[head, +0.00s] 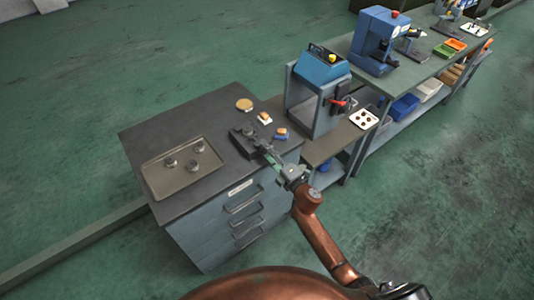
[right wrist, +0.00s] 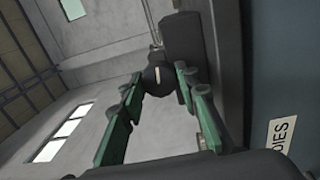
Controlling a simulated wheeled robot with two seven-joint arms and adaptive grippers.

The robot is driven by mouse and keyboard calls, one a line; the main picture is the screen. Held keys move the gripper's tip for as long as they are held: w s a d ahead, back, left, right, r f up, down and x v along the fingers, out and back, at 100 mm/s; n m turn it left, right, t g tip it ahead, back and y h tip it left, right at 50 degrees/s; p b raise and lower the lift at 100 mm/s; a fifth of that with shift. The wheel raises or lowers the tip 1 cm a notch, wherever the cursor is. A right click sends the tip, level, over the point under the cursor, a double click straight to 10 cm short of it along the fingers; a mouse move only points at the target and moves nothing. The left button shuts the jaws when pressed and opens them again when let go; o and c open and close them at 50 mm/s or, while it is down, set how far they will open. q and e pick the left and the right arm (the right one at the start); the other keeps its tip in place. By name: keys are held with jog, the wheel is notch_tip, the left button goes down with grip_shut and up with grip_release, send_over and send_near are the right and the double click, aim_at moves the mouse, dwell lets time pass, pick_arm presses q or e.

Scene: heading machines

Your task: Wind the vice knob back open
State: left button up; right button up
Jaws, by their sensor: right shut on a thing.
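The dark vice (head: 244,142) sits near the front right edge of the grey cabinet top. In the right wrist view its round black knob (right wrist: 158,80), with a pale mark on its face, lies between the green fingertips, and the dark vice body (right wrist: 182,38) is behind it. My right gripper (head: 267,157) reaches the vice from the front of the cabinet. It is shut on the knob, one finger on each side. In the head view the fingers mostly hide the knob. My left gripper is not in view.
A tan tray (head: 158,181) with several small metal parts lies left on the cabinet top (head: 187,125). A round tan disc (head: 244,104) and two small brushes (head: 264,118) lie behind the vice. Blue machines (head: 322,66) stand on benches to the right. The floor is open.

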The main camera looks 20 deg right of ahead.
jog(key=shift+n, duration=0.5)
jog(key=shift+f, duration=0.1)
jog(key=o, duration=1.2)
jog(key=shift+c, duration=0.2)
jog(key=v, duration=1.2)
